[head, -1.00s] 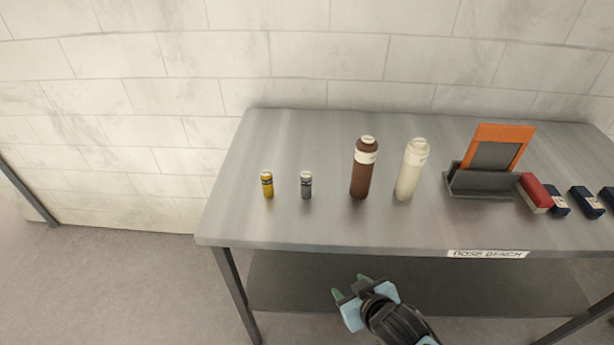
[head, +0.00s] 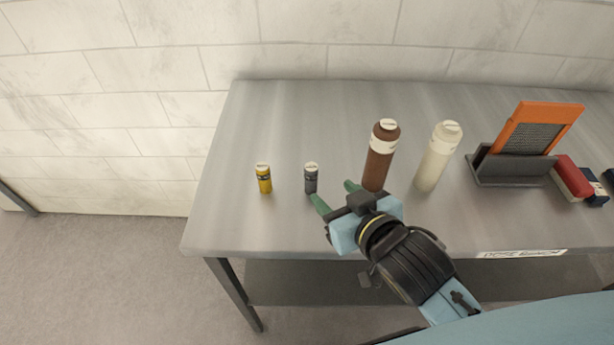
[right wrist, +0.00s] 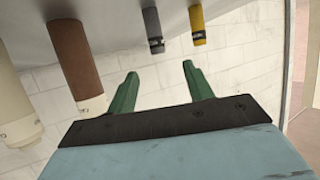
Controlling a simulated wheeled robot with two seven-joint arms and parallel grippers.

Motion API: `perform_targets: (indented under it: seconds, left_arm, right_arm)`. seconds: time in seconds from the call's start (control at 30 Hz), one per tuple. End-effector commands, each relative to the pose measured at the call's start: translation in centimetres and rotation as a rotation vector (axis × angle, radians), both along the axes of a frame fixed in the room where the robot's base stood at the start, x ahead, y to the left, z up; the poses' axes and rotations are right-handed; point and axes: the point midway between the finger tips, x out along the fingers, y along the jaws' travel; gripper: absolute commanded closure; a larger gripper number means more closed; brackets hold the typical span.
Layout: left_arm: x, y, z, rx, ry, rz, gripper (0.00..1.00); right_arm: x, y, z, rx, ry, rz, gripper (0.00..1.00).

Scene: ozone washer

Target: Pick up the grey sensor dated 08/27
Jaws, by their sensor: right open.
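The grey sensor (head: 311,179) is a small upright cylinder with a pale top and a dark label band, standing on the bench (head: 225,225). Its date is too small to read. My right gripper (head: 334,195) is open and empty, just in front and to the right of the grey sensor, apart from it as far as I can tell. In the right wrist view the grey sensor (right wrist: 152,28) shows beyond the green fingers (right wrist: 157,85), near the top. A similar yellow sensor (head: 264,178) stands to its left. My left gripper is not in view.
A brown bottle (head: 379,160) and a cream bottle (head: 437,160) stand right of the grey sensor, the brown one close to my right gripper. Further right are an orange-framed panel in a dark holder (head: 500,172) and a red block (head: 570,178). The bench's left end is clear.

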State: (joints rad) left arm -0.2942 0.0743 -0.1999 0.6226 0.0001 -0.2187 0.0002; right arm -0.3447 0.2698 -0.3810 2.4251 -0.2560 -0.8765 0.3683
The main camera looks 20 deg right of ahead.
Motion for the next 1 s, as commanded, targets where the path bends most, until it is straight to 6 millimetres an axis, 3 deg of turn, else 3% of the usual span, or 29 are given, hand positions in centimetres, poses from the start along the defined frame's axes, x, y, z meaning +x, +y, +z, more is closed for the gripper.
perform_targets:
  seconds: [0.1,0.5,0.73,1.0]
  left_arm:
    - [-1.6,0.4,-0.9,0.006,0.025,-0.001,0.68]
    - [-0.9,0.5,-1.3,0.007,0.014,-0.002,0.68]
    - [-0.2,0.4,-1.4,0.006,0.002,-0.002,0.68]
    - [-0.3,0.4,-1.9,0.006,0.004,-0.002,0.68]
  right_arm:
    - [0.4,0.1,-0.9,-0.001,-0.002,0.0,0.49]
    - [6.5,1.2,-3.3,-0.001,-0.002,-0.001,0.49]
    - [8.0,1.4,-3.9,0.0,-0.002,0.0,0.49]
    - [11.5,1.8,-5.3,-0.001,-0.002,0.0,0.49]
